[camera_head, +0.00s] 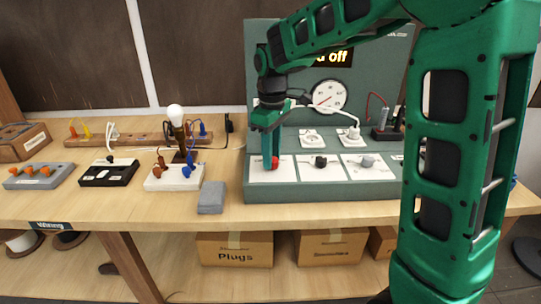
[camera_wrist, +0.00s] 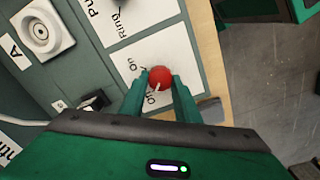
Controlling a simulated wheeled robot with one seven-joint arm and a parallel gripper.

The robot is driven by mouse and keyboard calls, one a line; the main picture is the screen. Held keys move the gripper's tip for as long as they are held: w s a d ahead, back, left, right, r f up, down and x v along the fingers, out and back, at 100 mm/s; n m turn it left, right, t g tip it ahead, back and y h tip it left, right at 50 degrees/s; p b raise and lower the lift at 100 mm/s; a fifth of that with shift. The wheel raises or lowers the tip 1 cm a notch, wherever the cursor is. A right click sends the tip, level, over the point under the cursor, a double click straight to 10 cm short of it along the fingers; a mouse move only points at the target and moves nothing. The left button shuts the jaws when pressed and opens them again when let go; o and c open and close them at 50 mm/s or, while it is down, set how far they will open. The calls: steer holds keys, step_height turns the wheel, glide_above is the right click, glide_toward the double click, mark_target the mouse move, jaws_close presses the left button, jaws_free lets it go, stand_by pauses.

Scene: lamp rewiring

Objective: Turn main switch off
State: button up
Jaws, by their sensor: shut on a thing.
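The main switch is a red knob (camera_head: 274,163) on a white plate at the left end of the grey-green panel (camera_head: 330,188). In the wrist view, the red knob (camera_wrist: 160,77) sits between my fingertips, with "On" lettering on the plate (camera_wrist: 140,50) beside it and a small white pointer mark on the knob. My gripper (camera_head: 268,158) reaches down over the panel and is shut on the red knob. In the wrist view my gripper (camera_wrist: 160,88) has a finger on each side of it.
To the right are a black knob (camera_head: 320,162) and a grey knob (camera_head: 367,161). A round gauge (camera_head: 331,95) and white sockets (camera_head: 312,137) stand behind. A grey block (camera_head: 211,197) lies left of the panel, near a bulb lamp (camera_head: 175,114) on a white base.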

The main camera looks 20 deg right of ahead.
steer(key=shift+w+r, duration=0.1)
steer(key=o, duration=1)
steer(key=shift+o, duration=0.2)
step_height(320, 180, up, 11)
steer(key=shift+f, duration=0.2)
